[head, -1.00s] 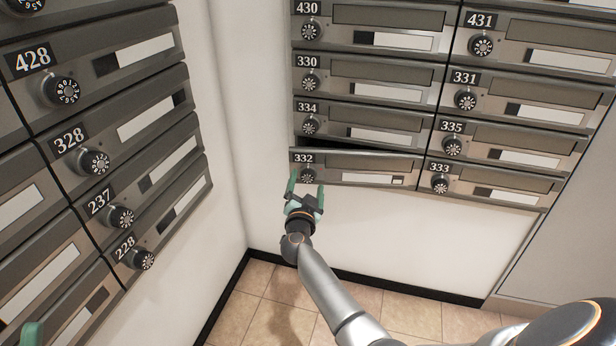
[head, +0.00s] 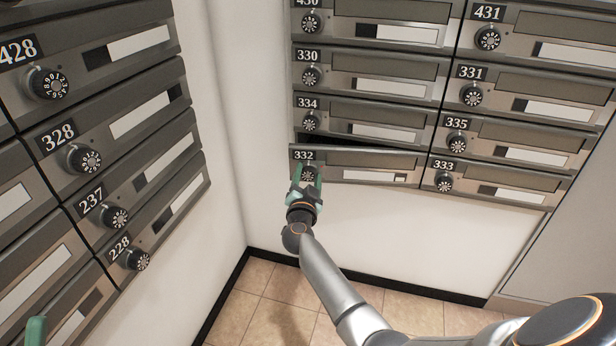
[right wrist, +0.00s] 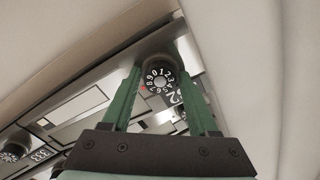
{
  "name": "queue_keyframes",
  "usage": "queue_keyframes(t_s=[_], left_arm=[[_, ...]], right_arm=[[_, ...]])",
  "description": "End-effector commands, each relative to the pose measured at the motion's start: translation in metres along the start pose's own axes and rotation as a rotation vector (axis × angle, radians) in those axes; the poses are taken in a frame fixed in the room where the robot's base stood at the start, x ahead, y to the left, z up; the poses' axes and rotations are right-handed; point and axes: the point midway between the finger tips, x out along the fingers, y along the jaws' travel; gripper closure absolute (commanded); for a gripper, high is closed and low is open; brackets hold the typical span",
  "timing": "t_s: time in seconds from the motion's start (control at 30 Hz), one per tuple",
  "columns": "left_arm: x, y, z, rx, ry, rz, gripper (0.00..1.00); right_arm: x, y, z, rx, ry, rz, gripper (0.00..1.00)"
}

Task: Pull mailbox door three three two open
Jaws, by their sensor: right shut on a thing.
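The door of mailbox 332 (head: 368,165) is at the bottom left of the right-hand bank in the head view. Its top edge stands slightly out, with a dark gap below door 334. Its round dial (head: 308,173) sits under the number plate. My right gripper (head: 306,179) is at this dial, its green fingers on either side. In the right wrist view the fingers are shut on the dial (right wrist: 160,82). My left gripper (head: 36,330) shows only as a green tip at the bottom left corner, so its state is unclear.
Mailbox 334 (head: 365,122) is just above and mailbox 333 (head: 500,182) just to the right. Another bank with mailbox 328 (head: 118,143) stands on the left. White wall and tiled floor (head: 270,300) lie below the right bank.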

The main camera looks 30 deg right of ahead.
Motion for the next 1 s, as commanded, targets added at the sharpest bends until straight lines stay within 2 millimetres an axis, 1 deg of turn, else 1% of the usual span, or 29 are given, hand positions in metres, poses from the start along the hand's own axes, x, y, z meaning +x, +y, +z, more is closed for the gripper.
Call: queue_keyframes(t_s=[0.03,0.07,0.43,0.87,1.0], left_arm=[[-0.0001,0.0000,0.0000,0.000,0.000,0.000,0.50],[-0.0001,0.0000,-0.0001,-0.001,0.000,0.000,0.50],[-0.0002,0.0000,-0.0001,0.000,0.001,0.001,0.50],[-0.0006,0.0007,0.0002,0.003,-0.001,0.008,0.50],[0.0026,-0.0011,-0.0030,0.001,-0.001,0.007,0.50]], right_arm=[[-0.0001,0.0001,0.0002,0.000,0.000,0.000,0.55],[-0.0001,0.0001,0.0002,0.000,0.000,0.000,0.58],[-0.0001,0.0003,0.0004,0.000,-0.001,0.000,1.00],[-0.0004,0.0003,0.0004,0.000,-0.002,0.000,1.00],[-0.0043,0.0003,-0.0007,-0.001,-0.009,-0.010,1.00]])
